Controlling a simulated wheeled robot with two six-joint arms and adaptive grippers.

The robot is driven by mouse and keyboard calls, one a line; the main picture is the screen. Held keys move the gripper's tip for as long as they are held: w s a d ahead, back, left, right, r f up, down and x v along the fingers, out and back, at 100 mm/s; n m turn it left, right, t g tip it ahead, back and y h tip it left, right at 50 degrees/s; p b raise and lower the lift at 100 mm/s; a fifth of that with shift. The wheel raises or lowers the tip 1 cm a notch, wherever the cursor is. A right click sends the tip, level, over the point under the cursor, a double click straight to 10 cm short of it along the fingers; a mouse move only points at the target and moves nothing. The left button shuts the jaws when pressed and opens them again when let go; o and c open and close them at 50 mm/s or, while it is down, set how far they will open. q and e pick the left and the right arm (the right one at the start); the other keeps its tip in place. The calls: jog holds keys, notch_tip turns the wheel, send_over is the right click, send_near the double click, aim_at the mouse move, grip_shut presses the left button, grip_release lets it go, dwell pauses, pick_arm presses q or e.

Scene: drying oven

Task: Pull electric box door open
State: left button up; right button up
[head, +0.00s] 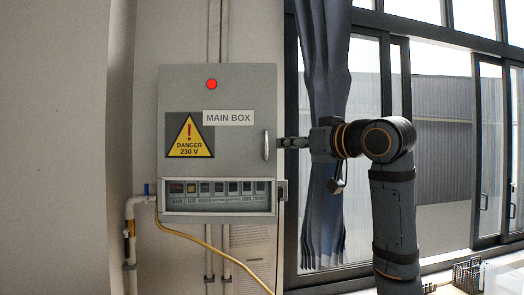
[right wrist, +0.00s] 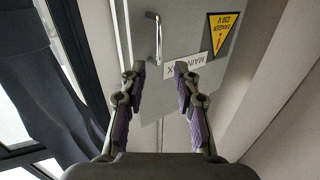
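The grey electric box (head: 232,110) hangs on the wall, with a red light, a "MAIN BOX" label and a yellow danger sign on its front. Its door looks closed. The door handle (head: 266,146) is a vertical metal bar at the door's right edge. My right gripper (head: 284,143) comes in from the right, close to the handle. In the right wrist view its fingers (right wrist: 160,70) are apart with nothing between them, and the handle (right wrist: 158,38) stands ahead of the gap, slightly left of its middle. My left gripper is not in view.
A row of breakers (head: 217,188) sits along the box's lower front. A yellow cable (head: 195,240) and white pipes (head: 130,230) run below. A blue curtain (head: 325,70) and windows are at the right. A wire basket (head: 467,273) stands at the lower right.

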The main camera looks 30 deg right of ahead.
jog(key=r, duration=0.1)
jog(key=p, duration=0.6)
send_near(269, 140)
jog(key=w+a, duration=0.2)
jog(key=w, duration=0.1)
jog(key=w+a, duration=0.1)
jog(key=w, duration=0.1)
jog(key=shift+w+a, duration=0.2)
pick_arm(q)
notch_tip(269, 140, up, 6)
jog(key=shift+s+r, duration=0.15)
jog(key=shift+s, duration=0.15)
pick_arm(e)
jog(key=shift+w+f, duration=0.1)
jog(key=shift+f, duration=0.05)
jog(key=shift+c, duration=0.4)
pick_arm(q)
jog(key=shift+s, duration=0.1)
pick_arm(e)
grip_shut()
